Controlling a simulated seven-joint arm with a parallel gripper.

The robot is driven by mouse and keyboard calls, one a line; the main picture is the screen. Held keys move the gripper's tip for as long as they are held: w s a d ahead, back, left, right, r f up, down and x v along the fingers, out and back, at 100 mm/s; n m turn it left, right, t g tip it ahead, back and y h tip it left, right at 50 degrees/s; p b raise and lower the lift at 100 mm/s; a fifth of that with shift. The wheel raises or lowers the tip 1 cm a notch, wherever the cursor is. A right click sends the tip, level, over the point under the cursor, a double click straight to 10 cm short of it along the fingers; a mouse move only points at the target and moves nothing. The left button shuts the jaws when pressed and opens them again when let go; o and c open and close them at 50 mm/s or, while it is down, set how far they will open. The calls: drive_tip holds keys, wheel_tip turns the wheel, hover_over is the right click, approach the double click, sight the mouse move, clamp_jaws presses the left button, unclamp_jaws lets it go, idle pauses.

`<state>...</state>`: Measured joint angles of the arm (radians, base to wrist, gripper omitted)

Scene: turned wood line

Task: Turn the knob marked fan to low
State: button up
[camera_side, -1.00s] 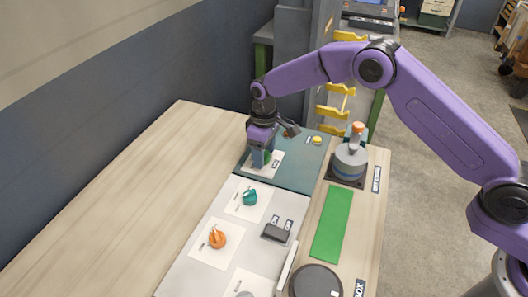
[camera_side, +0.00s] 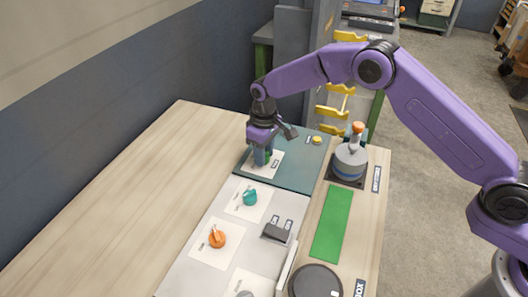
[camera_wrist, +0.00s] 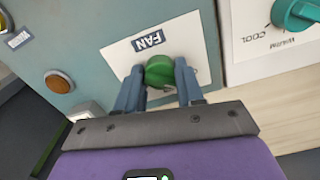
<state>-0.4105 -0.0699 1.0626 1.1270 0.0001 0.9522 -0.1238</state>
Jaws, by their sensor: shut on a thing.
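The fan knob (camera_wrist: 164,72) is green and sits on a white plate with a label reading FAN (camera_wrist: 148,40), seen upside down in the wrist view. My gripper (camera_wrist: 160,88) is shut on this knob, with one blue finger on each side of it. In the side view my gripper (camera_side: 262,158) points down at the white plate (camera_side: 265,168) on the teal panel. My fingers hide most of the knob there. No setting marks of the fan knob can be read.
A teal knob (camera_side: 250,197) and an orange knob (camera_side: 217,238) sit on the pale panel nearby. A dark rocker switch (camera_side: 276,232) is beside them. A yellow button (camera_side: 317,140) is on the teal panel. A grey-blue container (camera_side: 350,162) stands to the right.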

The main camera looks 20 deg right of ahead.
drive_tip(key=m, duration=1)
drive_tip(key=shift+a, duration=0.1)
drive_tip(key=shift+r+m, duration=0.1)
drive_tip(key=shift+m, duration=0.3)
drive_tip(key=o, duration=1)
drive_tip(key=shift+o, duration=0.2)
wheel_tip(320, 180, up, 17)
drive_tip(key=shift+r, duration=0.2)
